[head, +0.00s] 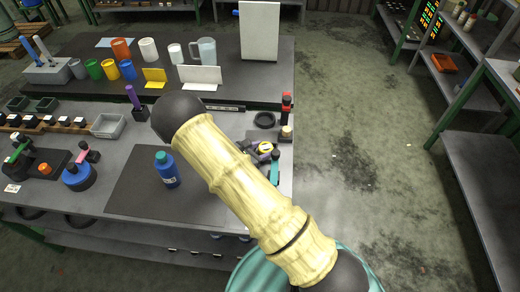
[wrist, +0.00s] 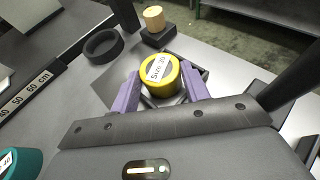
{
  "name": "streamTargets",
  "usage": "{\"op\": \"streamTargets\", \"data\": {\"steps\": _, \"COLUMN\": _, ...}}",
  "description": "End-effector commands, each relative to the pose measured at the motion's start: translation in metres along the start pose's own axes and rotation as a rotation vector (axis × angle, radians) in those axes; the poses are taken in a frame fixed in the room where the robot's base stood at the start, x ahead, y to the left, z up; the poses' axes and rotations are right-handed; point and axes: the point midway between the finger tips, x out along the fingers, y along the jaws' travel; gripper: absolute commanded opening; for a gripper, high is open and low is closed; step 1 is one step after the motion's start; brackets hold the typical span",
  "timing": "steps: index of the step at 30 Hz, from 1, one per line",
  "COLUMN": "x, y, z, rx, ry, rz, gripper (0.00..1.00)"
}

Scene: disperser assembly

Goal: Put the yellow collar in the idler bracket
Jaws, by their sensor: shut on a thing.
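The yellow collar (wrist: 157,84) has a white label reading "Size 30" on its face. In the wrist view it sits between the purple fingers of my gripper (wrist: 160,90), which is shut on it. In the head view the collar (head: 265,147) is a small yellow spot near the table's right edge, with my gripper (head: 262,152) around it and mostly hidden by my arm. A dark-edged grey shape (wrist: 204,74) shows beneath and behind the collar. It may be the idler bracket, but I cannot tell, nor whether the collar touches it.
A black ring (wrist: 103,45) lies left of the collar. A tan cylinder (wrist: 154,16) stands on a black block behind it. A blue bottle (head: 167,169) stands on the dark mat. A ruler strip (wrist: 27,92) lies at left. The table's right edge is close.

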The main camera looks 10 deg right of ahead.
Motion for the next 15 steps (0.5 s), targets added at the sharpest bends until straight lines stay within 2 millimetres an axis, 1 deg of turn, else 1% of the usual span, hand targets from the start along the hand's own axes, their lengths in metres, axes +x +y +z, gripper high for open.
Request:
{"op": "streamTargets", "data": {"steps": 6, "x": -0.0019, "y": 0.0013, "z": 0.0002, "rx": -0.001, "ry": -0.002, "rz": 0.004, "gripper": 0.10}}
{"op": "streamTargets", "data": {"steps": 10, "x": -0.0020, "y": 0.0022, "z": -0.0040, "rx": -0.002, "ry": -0.002, "rz": 0.007, "gripper": 0.10}}
{"op": "streamTargets", "data": {"steps": 11, "x": -0.0023, "y": 0.0022, "z": -0.0048, "rx": -0.003, "ry": 0.000, "rz": 0.008, "gripper": 0.48}}
{"op": "streamTargets", "data": {"steps": 12, "x": -0.0029, "y": 0.0023, "z": -0.0041, "rx": -0.003, "ry": 0.000, "rz": 0.008, "gripper": 0.56}}
{"op": "streamTargets", "data": {"steps": 14, "x": -0.0029, "y": 0.0023, "z": -0.0040, "rx": -0.003, "ry": 0.000, "rz": 0.008, "gripper": 0.67}}
{"op": "streamTargets", "data": {"steps": 15, "x": -0.0027, "y": 0.0022, "z": -0.0039, "rx": -0.003, "ry": 0.000, "rz": 0.008, "gripper": 0.68}}
